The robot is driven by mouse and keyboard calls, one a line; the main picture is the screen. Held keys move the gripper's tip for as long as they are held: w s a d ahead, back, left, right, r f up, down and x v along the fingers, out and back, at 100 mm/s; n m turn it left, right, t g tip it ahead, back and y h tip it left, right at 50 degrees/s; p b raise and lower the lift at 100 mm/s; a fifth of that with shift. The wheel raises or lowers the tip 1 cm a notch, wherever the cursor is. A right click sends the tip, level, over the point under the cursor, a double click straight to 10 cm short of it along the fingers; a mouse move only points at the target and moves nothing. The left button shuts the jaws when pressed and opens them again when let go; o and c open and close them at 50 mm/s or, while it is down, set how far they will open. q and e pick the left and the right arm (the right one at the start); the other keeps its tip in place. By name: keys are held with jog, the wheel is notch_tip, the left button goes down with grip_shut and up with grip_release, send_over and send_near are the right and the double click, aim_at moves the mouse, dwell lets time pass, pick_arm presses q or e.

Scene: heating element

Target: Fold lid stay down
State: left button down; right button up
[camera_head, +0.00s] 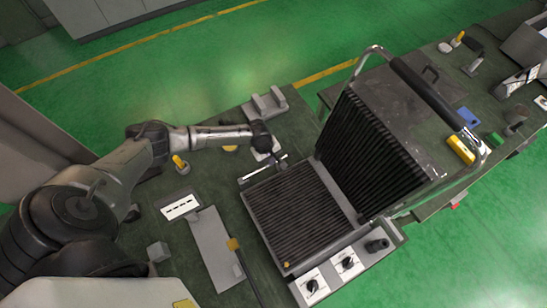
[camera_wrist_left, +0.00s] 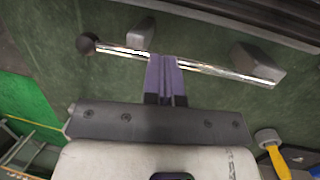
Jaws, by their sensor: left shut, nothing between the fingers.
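The contact grill has its ribbed lid (camera_head: 370,150) standing open and upright behind the ribbed lower plate (camera_head: 300,212). A chrome rod (camera_head: 262,170), which looks like the lid stay, lies along the lower plate's far left edge. In the left wrist view the rod (camera_wrist_left: 215,70) has a dark ball knob (camera_wrist_left: 86,43) at its left end and passes by two grey blocks. My left gripper (camera_head: 274,158) is at the rod; its purple fingers (camera_wrist_left: 165,62) are shut with nothing between them and overlap the rod's middle. I cannot tell whether they touch it. My right gripper is not in view.
A grey bracket (camera_head: 265,105) stands behind my left gripper. A yellow-handled tool (camera_head: 180,164), a white label plate (camera_head: 180,207) and a flat grey plate (camera_head: 215,250) lie left of the grill. The lid's handle frame (camera_head: 425,90) rises at the right.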

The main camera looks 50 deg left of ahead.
pick_arm(q)
jog(key=w+p+v, duration=0.1)
jog(key=p+v, duration=0.3)
jog(key=v, duration=1)
jog(key=shift+w+d, duration=0.2)
jog(key=shift+w, duration=0.25)
jog(key=shift+r, duration=0.15)
